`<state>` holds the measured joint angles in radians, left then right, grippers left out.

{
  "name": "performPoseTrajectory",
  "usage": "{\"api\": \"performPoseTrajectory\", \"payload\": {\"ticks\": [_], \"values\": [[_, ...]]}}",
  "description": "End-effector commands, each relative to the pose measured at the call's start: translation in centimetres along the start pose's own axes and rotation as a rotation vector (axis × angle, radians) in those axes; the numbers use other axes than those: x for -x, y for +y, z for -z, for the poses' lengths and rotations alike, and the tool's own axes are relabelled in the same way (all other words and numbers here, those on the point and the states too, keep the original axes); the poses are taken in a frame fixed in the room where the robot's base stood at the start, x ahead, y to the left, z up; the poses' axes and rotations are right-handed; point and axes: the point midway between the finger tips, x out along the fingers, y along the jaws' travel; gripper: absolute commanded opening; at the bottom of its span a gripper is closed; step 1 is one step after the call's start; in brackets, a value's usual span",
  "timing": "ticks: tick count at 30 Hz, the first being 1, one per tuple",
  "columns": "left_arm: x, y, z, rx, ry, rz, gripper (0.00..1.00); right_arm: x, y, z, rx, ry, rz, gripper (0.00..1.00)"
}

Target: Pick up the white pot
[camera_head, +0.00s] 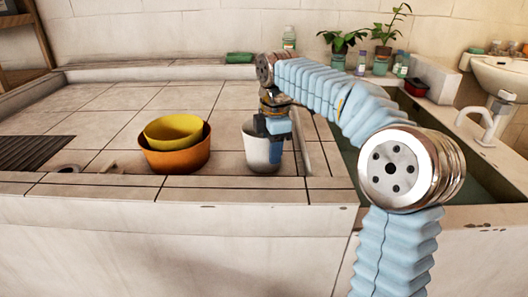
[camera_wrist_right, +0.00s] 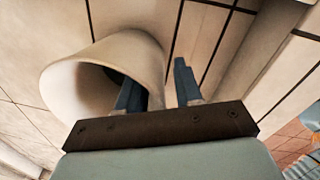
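The white pot (camera_head: 257,152) stands upright on the tiled counter, right of the bowls. It fills the left of the right wrist view (camera_wrist_right: 135,55), its mouth toward the camera. My right gripper (camera_head: 272,143) points down at the pot's right side. In the wrist view its two dark fingers (camera_wrist_right: 158,85) are apart. The left finger is at the pot's mouth and looks to be inside it; the other is outside the wall, with a strip of tile showing between wall and finger. Contact on the inner side cannot be told. My left gripper is out of view.
A yellow bowl (camera_head: 173,131) sits in an orange bowl (camera_head: 176,158) left of the pot. A raised ledge (camera_head: 316,160) and a basin (camera_head: 480,190) lie to the right. Potted plants (camera_head: 342,42) stand at the back. The counter's left is largely clear.

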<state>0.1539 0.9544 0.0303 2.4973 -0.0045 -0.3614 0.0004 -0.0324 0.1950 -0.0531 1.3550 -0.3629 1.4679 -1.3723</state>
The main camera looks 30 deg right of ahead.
Motion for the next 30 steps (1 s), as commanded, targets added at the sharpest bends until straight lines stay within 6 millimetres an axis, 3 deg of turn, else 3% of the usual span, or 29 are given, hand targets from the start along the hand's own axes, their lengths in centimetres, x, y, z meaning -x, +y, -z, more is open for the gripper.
{"api": "performPoseTrajectory", "payload": {"ticks": [3, 11, 18, 30], "values": [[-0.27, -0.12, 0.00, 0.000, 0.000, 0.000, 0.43, -1.40, -0.05, 0.01, 0.000, -0.001, 0.000, 0.35], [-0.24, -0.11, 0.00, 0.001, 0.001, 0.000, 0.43, -1.65, -0.03, 0.03, 0.001, -0.001, 0.000, 0.35], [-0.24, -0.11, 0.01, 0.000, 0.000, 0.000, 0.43, -1.62, -0.03, 0.04, 0.001, -0.001, -0.001, 0.00], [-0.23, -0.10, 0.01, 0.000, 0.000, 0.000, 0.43, -1.55, -0.01, 0.02, 0.000, -0.001, -0.001, 0.00]]}}
